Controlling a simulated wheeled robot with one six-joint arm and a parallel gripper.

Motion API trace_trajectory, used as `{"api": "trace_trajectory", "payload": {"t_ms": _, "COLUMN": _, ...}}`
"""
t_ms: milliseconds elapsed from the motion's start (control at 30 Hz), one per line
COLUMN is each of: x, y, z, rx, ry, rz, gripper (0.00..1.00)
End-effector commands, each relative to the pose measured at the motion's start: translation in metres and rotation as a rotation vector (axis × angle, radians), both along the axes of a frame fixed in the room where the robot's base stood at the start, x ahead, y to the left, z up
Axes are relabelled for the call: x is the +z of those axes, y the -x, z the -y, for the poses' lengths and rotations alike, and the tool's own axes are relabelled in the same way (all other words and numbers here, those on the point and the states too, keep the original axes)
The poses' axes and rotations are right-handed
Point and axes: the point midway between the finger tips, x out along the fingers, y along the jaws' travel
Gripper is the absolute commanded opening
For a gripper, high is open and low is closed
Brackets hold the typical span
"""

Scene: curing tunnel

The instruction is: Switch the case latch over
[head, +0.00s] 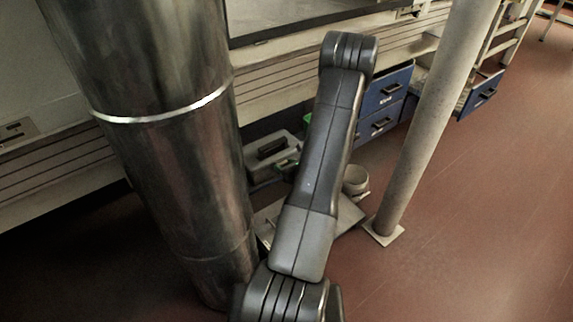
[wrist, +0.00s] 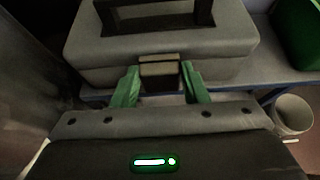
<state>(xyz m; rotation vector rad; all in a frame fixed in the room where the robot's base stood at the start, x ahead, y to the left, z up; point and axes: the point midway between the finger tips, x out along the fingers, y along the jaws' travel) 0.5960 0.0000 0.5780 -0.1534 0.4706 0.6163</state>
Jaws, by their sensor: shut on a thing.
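The grey case (wrist: 230,35) with a dark carry handle (wrist: 155,14) fills the top of the wrist view. Its latch (wrist: 160,70), a small brown-grey block, is on the near face at the middle. My gripper (wrist: 160,86) has its green fingers on either side of the latch and is shut on it. The latch's lower part and exact contact with the fingers are hard to make out. In the head view the case (head: 268,152) shows left of my arm, which hides most of my gripper.
A blue-edged shelf (wrist: 275,76) bears the case. A green container (wrist: 303,30) stands to its right, and a pale bucket (wrist: 292,115) is lower right. In the head view, a metal column (head: 160,110) and a slanted post (head: 435,115) flank my arm. Blue drawers (head: 385,95) are behind.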

Motion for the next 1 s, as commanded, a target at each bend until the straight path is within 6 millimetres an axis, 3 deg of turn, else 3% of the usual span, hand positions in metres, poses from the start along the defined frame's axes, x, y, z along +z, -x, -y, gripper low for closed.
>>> {"api": "trace_trajectory", "payload": {"t_ms": 467, "x": 0.0002, "y": -0.0009, "z": -0.0004, "rx": 0.0, "ry": 0.012, "rz": -0.018, "gripper": 0.17}}
{"api": "trace_trajectory", "payload": {"t_ms": 500, "x": 0.0001, "y": -0.001, "z": -0.0005, "rx": 0.0, "ry": 0.012, "rz": -0.018, "gripper": 0.42}}
{"api": "trace_trajectory", "payload": {"t_ms": 600, "x": 0.0001, "y": -0.001, "z": -0.0005, "rx": 0.0, "ry": 0.012, "rz": -0.018, "gripper": 0.61}}
{"api": "trace_trajectory", "payload": {"t_ms": 1000, "x": 0.0045, "y": 0.004, "z": 0.0039, "rx": -0.001, "ry": 0.011, "rz": -0.016, "gripper": 0.62}}
